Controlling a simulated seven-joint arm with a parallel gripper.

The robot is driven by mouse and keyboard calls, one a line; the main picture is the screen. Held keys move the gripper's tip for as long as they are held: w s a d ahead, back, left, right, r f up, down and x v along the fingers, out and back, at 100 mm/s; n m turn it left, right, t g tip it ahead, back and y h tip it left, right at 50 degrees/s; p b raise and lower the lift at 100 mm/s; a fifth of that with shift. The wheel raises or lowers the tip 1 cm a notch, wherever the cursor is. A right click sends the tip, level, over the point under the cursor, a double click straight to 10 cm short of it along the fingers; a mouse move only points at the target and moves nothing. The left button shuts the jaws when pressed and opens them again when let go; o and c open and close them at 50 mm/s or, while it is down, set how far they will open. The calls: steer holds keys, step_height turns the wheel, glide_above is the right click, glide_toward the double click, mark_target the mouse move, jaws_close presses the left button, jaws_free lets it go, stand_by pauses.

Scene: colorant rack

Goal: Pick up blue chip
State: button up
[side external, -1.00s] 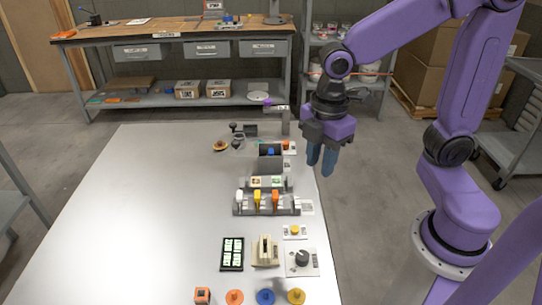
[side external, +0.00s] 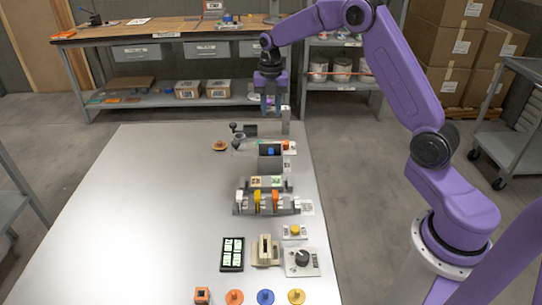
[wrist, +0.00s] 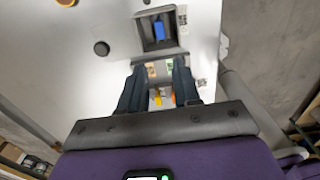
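A small blue piece (side external: 270,152) sits in a dark open-topped box (side external: 262,163) at the table's far right part. In the wrist view the blue piece (wrist: 158,29) shows inside the dark box, beyond my fingertips. A round blue disc (side external: 265,297) lies at the table's front edge, between an orange disc and a yellow one. I cannot tell from the frames which blue thing is the chip. My gripper (side external: 271,107) is above the table's far end, pointing down. In the wrist view my gripper (wrist: 159,65) has its fingers apart with nothing between them.
A rack with white, yellow and orange levers (side external: 258,203) stands nearer than the dark box. A black panel (side external: 232,254), a beige device (side external: 265,250) and a knob plate (side external: 301,262) stand closer still. The table's left side (side external: 130,220) is clear.

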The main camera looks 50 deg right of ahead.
glide_above(271, 150)
steer(key=f, duration=1.1)
steer(key=shift+s+a, duration=0.25)
steer(key=shift+s, duration=0.05)
steer(key=shift+w+d+f, duration=0.1)
steer(key=shift+f, duration=1.5)
steer(key=shift+w+d+f, duration=0.1)
steer(key=shift+f, duration=1.45)
jaws_close()
